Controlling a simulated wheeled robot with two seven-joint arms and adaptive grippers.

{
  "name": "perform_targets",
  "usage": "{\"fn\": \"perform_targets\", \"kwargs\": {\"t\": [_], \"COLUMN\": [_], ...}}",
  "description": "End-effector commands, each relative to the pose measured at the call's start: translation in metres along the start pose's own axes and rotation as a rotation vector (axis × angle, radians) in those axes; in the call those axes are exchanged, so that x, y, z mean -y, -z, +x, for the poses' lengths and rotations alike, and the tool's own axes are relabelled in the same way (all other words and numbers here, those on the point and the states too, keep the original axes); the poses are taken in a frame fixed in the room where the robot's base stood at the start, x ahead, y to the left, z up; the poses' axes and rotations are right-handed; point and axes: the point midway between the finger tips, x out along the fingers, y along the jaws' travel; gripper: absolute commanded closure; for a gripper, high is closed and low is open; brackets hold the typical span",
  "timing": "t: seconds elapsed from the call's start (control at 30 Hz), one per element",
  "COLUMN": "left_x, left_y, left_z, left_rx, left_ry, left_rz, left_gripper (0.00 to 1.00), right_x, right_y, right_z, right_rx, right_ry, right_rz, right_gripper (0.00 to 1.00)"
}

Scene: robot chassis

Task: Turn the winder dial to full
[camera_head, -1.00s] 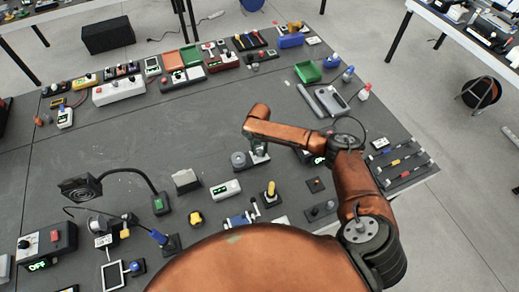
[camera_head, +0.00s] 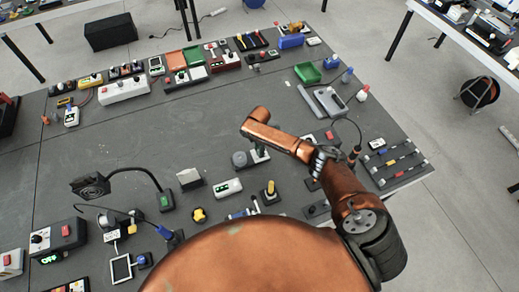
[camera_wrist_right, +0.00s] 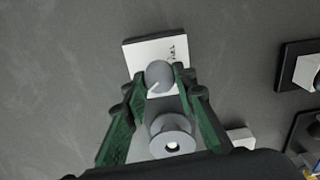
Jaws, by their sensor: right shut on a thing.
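The winder dial is a round grey knob (camera_wrist_right: 159,75) with a light pointer line, on a white plate (camera_wrist_right: 138,52) with small dark lettering in the right wrist view. My right gripper (camera_wrist_right: 159,79) has its green fingers closed on the two sides of this knob. In the head view the right gripper (camera_head: 258,152) points down at the plate, and the copper arm hides much of the dial. A grey flanged cylinder (camera_wrist_right: 171,138) shows between the fingers, nearer the camera. The dial's setting cannot be read. My left gripper is not in view.
A grey round piece (camera_head: 239,159) stands just left of the gripper. A white device (camera_head: 227,188) and a yellow-topped lever (camera_head: 270,190) stand close below. The table's middle left is clear.

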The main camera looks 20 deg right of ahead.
Motion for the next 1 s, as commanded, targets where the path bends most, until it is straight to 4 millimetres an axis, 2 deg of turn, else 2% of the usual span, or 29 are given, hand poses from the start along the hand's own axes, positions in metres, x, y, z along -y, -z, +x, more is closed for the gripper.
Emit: {"fn": "perform_targets", "kwargs": {"t": [0.2, 1.0], "left_x": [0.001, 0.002], "left_y": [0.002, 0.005], "left_z": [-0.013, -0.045], "left_rx": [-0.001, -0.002], "left_ry": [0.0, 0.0], "left_rz": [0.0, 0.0], "left_gripper": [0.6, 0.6], "right_x": [-0.001, -0.002], "right_y": [0.0, -0.001], "right_z": [-0.002, -0.002], "right_rx": [-0.001, 0.001], "right_ry": [0.0, 0.0], "right_rz": [0.208, 0.967], "right_gripper": [0.99, 0.99]}}
